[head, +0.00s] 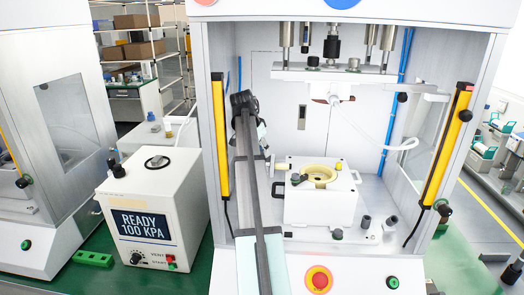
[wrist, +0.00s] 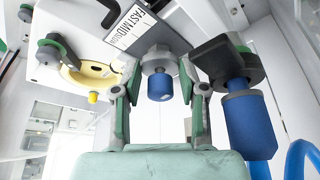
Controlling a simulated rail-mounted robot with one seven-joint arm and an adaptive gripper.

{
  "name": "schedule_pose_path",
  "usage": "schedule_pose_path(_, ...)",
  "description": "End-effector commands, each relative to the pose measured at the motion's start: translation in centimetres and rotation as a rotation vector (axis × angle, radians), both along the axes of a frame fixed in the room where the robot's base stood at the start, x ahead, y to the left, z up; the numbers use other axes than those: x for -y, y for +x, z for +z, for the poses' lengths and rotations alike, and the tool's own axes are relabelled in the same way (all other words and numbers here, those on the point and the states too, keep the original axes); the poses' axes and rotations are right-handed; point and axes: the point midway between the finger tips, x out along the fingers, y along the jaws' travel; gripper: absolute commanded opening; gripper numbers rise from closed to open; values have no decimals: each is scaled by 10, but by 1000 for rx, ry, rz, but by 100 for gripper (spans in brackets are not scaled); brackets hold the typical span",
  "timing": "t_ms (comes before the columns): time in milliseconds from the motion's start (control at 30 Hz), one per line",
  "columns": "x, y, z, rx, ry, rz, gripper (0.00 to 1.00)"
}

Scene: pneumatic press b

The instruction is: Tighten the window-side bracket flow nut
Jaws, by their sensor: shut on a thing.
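In the wrist view, my gripper (wrist: 160,82) has its two green-padded fingers on either side of a flow nut (wrist: 160,86), which has a grey collar and a blue end. The fingers are shut on it at the collar. A white label strip (wrist: 127,28) reading FAST, MID and a partly hidden word lies right beside the nut. In the head view, my dark arm reaches up into the press and largely hides the gripper, and the held nut cannot be made out there. I cannot tell from these views how tight the nut is.
A black fitting with a blue cylinder (wrist: 250,118) stands close to the right finger, with a blue hose (wrist: 300,158) below. The white fixture block (head: 320,205) carries a yellow ring (head: 318,173). Yellow light bars (head: 219,140) flank the press opening. A control box (head: 155,205) reads READY 100 KPA.

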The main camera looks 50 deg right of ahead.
Motion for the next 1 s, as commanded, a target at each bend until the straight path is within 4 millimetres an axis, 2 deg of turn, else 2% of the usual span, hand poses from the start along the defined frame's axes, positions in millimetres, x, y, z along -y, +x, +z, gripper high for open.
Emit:
schedule_pose_path(300,2,2,2,2,-4,-101,7)
schedule_pose_path(767,2,2,2,2,-5,-112,7)
schedule_pose_path(800,2,2,2,2,-5,-112,53)
schedule_pose_path(833,2,2,2,2,-5,-112,63)
schedule_pose_path(867,2,2,2,2,-4,-111,68)
schedule_pose_path(1000,1,2,1,2,-3,-111,68)
